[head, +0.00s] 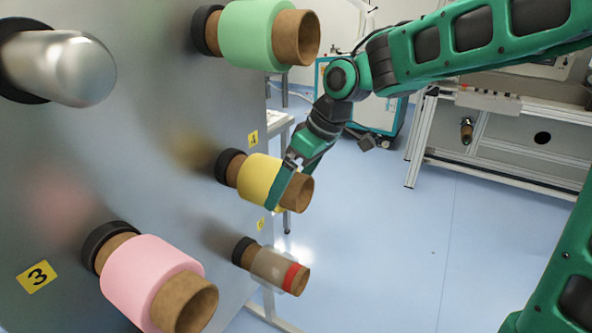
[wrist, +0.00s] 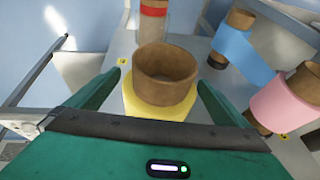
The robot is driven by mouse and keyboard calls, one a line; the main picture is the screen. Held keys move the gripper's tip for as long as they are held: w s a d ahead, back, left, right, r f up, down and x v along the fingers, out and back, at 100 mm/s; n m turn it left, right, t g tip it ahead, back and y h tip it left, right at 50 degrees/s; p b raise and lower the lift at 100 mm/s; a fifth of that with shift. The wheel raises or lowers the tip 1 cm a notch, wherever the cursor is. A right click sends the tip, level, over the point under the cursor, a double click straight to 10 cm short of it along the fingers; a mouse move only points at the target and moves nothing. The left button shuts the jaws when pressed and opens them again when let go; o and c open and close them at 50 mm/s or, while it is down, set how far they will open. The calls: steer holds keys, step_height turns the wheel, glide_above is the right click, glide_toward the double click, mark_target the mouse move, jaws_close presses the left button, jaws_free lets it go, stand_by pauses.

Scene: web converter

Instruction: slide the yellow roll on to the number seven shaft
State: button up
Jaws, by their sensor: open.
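The yellow roll (head: 259,178), with its brown core sticking out, sits on a shaft of the grey panel, just below a label that reads 4. My gripper (head: 292,180) is at the outer end of this roll, with its fingers open around it. In the wrist view the yellow roll (wrist: 160,113) and its core lie between the two fingers (wrist: 160,85), one on each side. Whether the fingers touch the roll I cannot tell. A bare metal shaft (head: 65,68) with a black collar sticks out at upper left; its number is not in view. I see no label reading seven.
A green roll (head: 250,35) is above, a pink roll (head: 150,278) is at lower left by label 3, and a clear roll with a red band (head: 272,268) is below. A blue roll (wrist: 240,52) shows in the wrist view.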

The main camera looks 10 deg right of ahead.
mark_target(301, 209)
steer(key=shift+x, duration=0.85)
steer(key=c, duration=1.3)
steer(key=shift+c, duration=0.2)
steer(key=shift+r, duration=0.25)
steer(key=shift+d, duration=0.1)
steer(key=shift+s+d, duration=0.8)
steer(key=shift+d, duration=0.15)
steer(key=shift+s+d, duration=0.75)
steer(key=shift+d, duration=0.3)
